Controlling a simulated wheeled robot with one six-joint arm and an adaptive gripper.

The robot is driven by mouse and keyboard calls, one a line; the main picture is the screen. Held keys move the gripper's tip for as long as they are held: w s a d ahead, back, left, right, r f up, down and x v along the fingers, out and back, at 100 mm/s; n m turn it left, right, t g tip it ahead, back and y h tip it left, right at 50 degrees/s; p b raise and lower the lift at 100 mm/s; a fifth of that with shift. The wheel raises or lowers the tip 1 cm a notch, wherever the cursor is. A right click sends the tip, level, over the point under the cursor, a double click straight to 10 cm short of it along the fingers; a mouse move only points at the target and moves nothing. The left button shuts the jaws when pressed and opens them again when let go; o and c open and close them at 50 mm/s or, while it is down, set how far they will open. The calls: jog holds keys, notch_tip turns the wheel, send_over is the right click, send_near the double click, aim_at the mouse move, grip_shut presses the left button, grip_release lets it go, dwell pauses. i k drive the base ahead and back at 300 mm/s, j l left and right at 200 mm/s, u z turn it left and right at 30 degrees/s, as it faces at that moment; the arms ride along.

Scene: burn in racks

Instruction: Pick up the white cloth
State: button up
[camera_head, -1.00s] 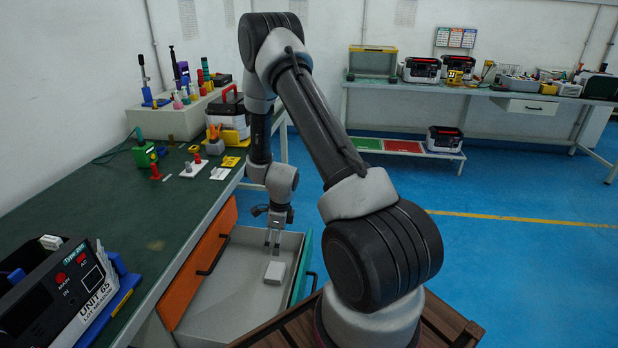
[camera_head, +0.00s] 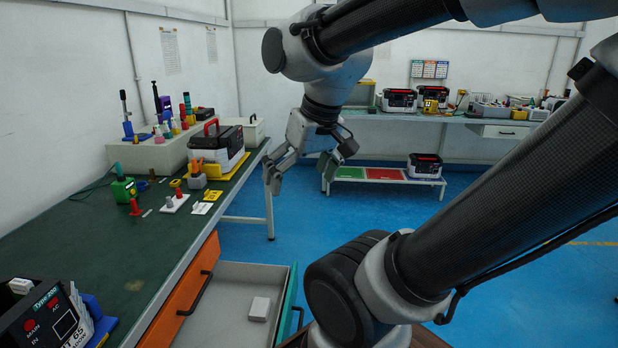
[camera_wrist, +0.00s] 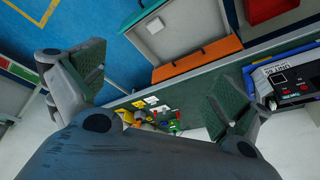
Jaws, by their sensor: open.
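A small white folded block, which looks like the white cloth (camera_head: 259,309), lies flat in the open grey drawer (camera_head: 225,325). It also shows in the drawer in the wrist view (camera_wrist: 154,25), near the top.
The green bench (camera_head: 110,245) holds a black unit (camera_head: 45,322) at the near left, with another small white item on top. Small tools, a red-handled case (camera_head: 215,147) and bottles stand farther back. Blue floor lies free to the right.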

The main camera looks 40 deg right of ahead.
aim_at(260, 310)
jog(key=k+l+u, duration=0.1)
jog(key=l, duration=0.3)
jog(key=k+l, duration=0.3)
jog(key=k+l+u, duration=0.15)
jog(key=l, duration=0.35)
jog(key=i+l+u, duration=0.1)
jog(key=l+u, duration=0.15)
jog(key=l, duration=0.3)
jog(key=l+u, duration=0.2)
jog(key=l, duration=0.35)
jog(key=i+l+u, duration=0.1)
jog(key=i, duration=0.2)
jog(key=i+l+u, duration=0.1)
jog(key=i+l, duration=0.15)
jog(key=i, duration=0.05)
